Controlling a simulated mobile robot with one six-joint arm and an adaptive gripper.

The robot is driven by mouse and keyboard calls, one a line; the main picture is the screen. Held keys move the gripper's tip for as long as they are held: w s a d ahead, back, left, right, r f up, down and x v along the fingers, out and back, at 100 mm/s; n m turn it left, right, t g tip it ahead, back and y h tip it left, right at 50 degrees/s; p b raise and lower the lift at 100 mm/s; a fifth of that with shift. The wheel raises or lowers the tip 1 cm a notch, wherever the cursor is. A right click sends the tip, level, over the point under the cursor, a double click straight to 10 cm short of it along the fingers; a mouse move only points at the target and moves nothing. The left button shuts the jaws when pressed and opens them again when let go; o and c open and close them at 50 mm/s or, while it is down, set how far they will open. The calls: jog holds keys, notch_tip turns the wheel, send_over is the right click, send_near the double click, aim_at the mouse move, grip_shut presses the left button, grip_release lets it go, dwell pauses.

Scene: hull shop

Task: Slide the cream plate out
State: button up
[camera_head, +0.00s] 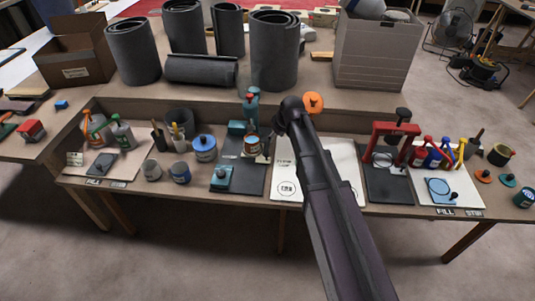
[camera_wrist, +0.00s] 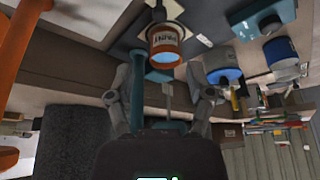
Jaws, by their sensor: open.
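A cream plate (camera_head: 288,172) with dark printing lies flat in the middle of the bench, partly hidden behind my arm in the head view. A pale flat surface (camera_wrist: 95,12) at the top left of the wrist view may be the same plate. My gripper (camera_wrist: 168,98) is open, with its fingers spread. A teal upright part (camera_wrist: 172,128) shows between the fingers; I cannot tell whether they touch it. In the head view my gripper (camera_head: 267,152) is small and partly hidden, beside an orange-and-white paint can (camera_head: 252,145) and near the plate's left edge.
A dark mat (camera_head: 250,180) and teal block (camera_head: 222,178) lie left of the plate. Blue-lidded cans (camera_head: 204,148) stand farther left. A red frame (camera_head: 395,132) stands on a dark board at right. Grey rolls (camera_head: 275,55) and a bin (camera_head: 375,50) fill the raised shelf behind.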

aim_at(267, 154)
jog(key=shift+b+x, duration=6.3)
jog(key=shift+x, duration=0.55)
jog(key=shift+s+d, duration=0.1)
grip_shut()
jog(key=shift+s, duration=0.1)
